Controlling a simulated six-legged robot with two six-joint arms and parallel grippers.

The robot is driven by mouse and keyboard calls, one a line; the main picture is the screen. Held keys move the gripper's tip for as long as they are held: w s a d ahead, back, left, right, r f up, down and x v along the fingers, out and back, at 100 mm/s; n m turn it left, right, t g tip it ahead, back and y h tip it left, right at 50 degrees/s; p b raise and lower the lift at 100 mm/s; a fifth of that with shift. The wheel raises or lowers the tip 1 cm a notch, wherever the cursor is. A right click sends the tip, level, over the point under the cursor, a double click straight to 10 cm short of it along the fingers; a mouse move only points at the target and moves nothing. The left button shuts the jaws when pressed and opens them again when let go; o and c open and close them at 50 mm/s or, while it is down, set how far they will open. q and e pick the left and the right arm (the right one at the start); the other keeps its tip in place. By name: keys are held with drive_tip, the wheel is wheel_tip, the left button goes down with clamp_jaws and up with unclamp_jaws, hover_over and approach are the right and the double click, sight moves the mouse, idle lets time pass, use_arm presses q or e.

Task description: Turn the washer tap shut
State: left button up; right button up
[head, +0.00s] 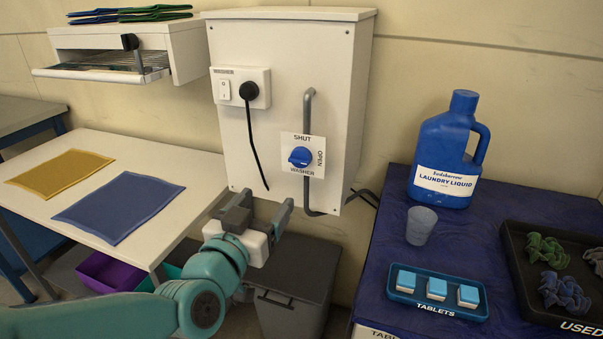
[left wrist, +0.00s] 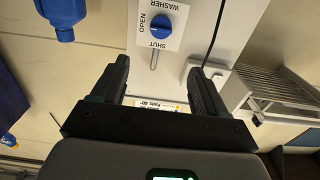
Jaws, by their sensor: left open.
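The washer tap is a round blue knob (head: 300,157) on a white plate (head: 303,170) on the front of the pale wall cabinet. The plate reads SHUT above the knob and OPEN to its right. The knob's ridge seems to lie roughly sideways, but its exact angle is too small to tell. My left gripper (head: 262,208) is open and empty, below and left of the knob, apart from it. In the left wrist view, which is upside down, the knob (left wrist: 160,25) shows beyond the open fingers (left wrist: 160,82). My right gripper is not in view.
A grey pipe (head: 308,105) runs down to the tap. A black plug (head: 249,91) with a hanging cord is left of it. A grey bin (head: 296,285) stands below. At right, a blue-covered table (head: 375,285) holds laundry liquid (head: 447,150), a cup (head: 420,226) and tablets (head: 437,289).

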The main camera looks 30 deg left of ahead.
sight(297, 161)
use_arm(q)
drive_tip(key=p+x, duration=1.1)
drive_tip(key=x, duration=0.5)
drive_tip(key=shift+w, duration=0.15)
drive_tip(key=c, duration=1)
